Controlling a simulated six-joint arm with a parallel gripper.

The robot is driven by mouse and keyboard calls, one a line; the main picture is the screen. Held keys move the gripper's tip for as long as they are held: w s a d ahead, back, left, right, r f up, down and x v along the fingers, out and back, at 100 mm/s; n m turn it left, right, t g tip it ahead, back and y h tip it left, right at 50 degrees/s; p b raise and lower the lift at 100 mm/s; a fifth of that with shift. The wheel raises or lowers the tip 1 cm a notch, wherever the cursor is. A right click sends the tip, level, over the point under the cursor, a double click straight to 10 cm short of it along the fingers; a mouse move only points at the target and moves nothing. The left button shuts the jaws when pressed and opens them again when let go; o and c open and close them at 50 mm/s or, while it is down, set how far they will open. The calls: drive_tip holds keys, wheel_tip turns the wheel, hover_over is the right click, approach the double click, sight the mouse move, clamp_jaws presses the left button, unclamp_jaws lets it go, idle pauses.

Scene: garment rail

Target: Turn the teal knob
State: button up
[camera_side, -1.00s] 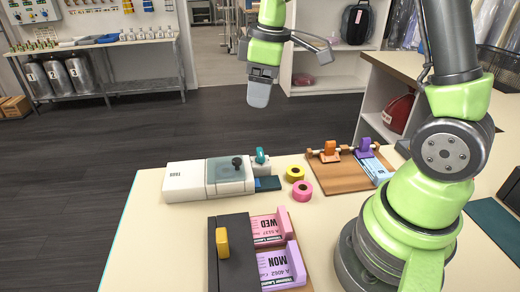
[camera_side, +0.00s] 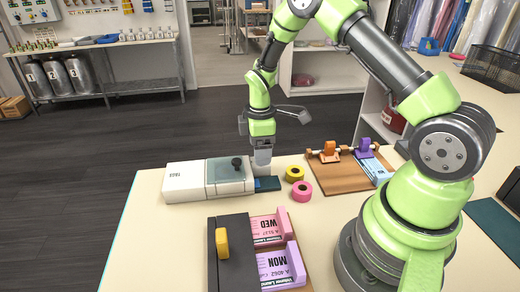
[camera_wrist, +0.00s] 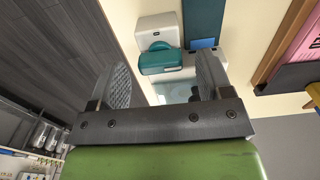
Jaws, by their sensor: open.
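The teal knob (camera_wrist: 161,61) shows in the wrist view as a rounded bar beside a white block, between my two fingers in the picture. In the side view my gripper hides it. It belongs to the white label machine (camera_side: 185,182) marked TAGS, which has a grey-green lid with a black knob. My gripper (camera_side: 263,162) points down over the right end of the machine. In the wrist view my gripper (camera_wrist: 165,75) is open, with one finger on each side of the knob. I cannot tell whether either finger touches it.
A dark blue pad (camera_side: 267,184) lies at the machine's right end. Yellow (camera_side: 294,174) and pink (camera_side: 301,191) tape rolls lie right of it. A wooden board (camera_side: 343,178) with orange and purple clips stands further right. A dark box (camera_side: 236,253) with pink and purple cards is in front.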

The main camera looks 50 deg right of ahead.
drive_tip(key=shift+f, duration=0.4)
drive_tip(key=c, duration=0.9)
